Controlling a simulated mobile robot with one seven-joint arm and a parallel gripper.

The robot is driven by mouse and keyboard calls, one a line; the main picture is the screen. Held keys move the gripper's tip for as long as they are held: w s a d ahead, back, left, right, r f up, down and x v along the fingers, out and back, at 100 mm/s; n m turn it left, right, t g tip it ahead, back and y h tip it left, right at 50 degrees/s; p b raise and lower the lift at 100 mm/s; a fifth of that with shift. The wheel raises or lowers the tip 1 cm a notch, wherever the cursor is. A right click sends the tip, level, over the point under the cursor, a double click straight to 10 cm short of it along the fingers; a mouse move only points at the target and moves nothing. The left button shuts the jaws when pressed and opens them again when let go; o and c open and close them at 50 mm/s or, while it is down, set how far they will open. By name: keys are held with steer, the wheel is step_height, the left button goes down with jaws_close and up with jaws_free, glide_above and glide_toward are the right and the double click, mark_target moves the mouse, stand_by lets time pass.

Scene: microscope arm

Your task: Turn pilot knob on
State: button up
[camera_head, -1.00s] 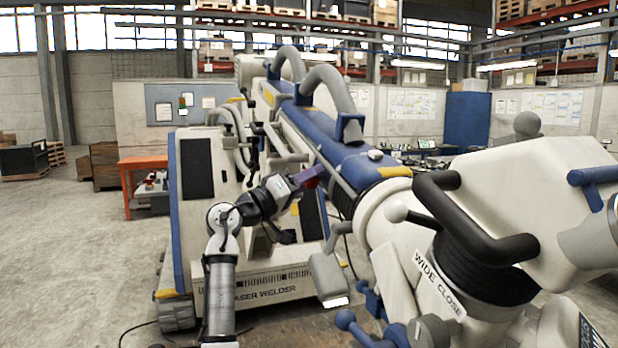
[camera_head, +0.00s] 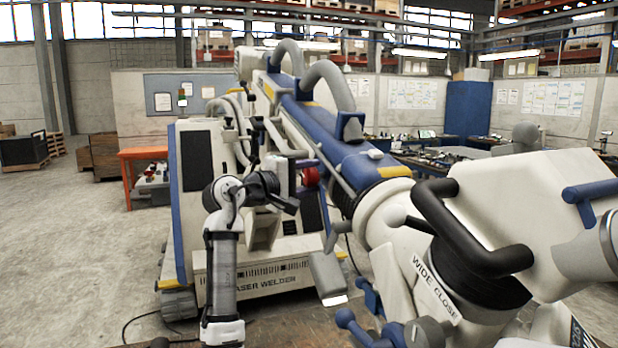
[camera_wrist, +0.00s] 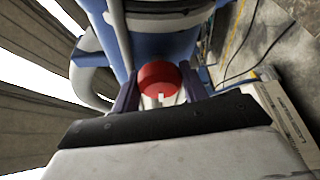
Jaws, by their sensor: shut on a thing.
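The red round knob (camera_wrist: 158,74) sits between the two dark purple fingers of my gripper (camera_wrist: 160,88) in the wrist view. My gripper is shut on it, one finger at each side. A small pale mark shows on the knob's near face. In the head view the red knob (camera_head: 311,177) shows just right of my gripper (camera_head: 298,175), next to the blue arm of the laser welder (camera_head: 345,160). My wrist and gripper body partly hide the contact there. I cannot tell the knob's turn angle.
The welder's white cabinet (camera_head: 196,200) stands behind my arm. The large white head with black handles (camera_head: 530,205) fills the right. Open floor (camera_head: 80,260) lies at the left.

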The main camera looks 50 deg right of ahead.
steer(key=shift+n+y, duration=0.4)
steer(key=shift+n, duration=0.4)
steer(key=o, duration=1)
steer(key=a+b, duration=0.1)
steer(key=a, duration=0.3)
steer(key=w+a+b, duration=0.1)
steer(key=a+b, duration=0.1)
steer(key=a, duration=0.3)
steer(key=a+r+b, duration=0.1)
steer(key=a+b, duration=0.1)
steer(key=a, duration=0.2)
steer(key=shift+w+a, duration=0.3)
steer(key=shift+a, duration=0.1)
